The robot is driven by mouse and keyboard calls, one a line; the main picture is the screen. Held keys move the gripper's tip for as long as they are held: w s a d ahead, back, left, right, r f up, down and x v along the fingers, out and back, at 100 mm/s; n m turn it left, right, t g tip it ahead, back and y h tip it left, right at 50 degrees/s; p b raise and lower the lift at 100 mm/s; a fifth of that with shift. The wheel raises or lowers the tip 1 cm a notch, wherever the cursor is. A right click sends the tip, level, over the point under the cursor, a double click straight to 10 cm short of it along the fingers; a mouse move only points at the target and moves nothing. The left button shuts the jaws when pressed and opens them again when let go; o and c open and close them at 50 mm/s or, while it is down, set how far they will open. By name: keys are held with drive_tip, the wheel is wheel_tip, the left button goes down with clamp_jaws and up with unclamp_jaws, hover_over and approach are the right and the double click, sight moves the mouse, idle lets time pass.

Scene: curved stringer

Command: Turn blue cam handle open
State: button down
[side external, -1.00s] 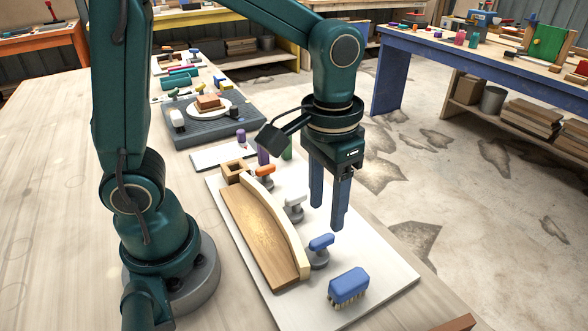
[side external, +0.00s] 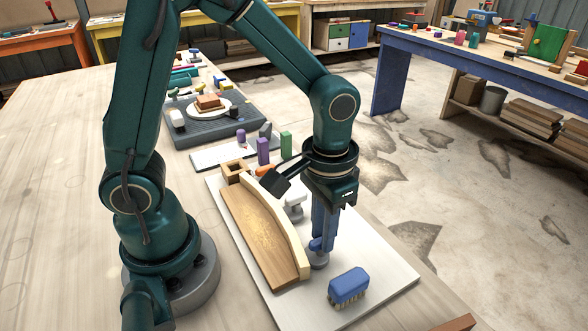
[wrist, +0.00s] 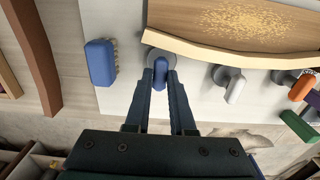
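The blue cam handle (wrist: 160,73) lies between my fingertips in the wrist view, on its round grey base at the edge of the curved stringer's pale strip (wrist: 215,53). In the side view, my fingers hide most of the handle (side external: 316,245). My gripper (wrist: 160,78) points down, low over the white board, with one finger on each side of the handle. The fingers stand apart; any contact with the handle is too small to make out. The stringer's brown wooden body (side external: 258,235) lies left of the gripper in the side view.
A blue brush (side external: 348,285) lies on the white board (side external: 385,275) near the gripper. A white-handled clamp (wrist: 235,88) and an orange-handled clamp (wrist: 302,86) stand along the strip. Purple (side external: 263,150) and green (side external: 286,145) blocks stand farther back.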

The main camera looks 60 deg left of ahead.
drive_tip(key=shift+n, duration=0.3)
drive_tip(key=n, duration=0.3)
drive_tip(key=shift+n, duration=0.3)
drive_tip(key=n, duration=0.4)
drive_tip(key=shift+n, duration=0.3)
drive_tip(key=n, duration=0.9)
idle(0.4)
drive_tip(key=c, duration=0.8)
unclamp_jaws()
drive_tip(key=shift+o, duration=0.2)
drive_tip(key=shift+r, duration=0.1)
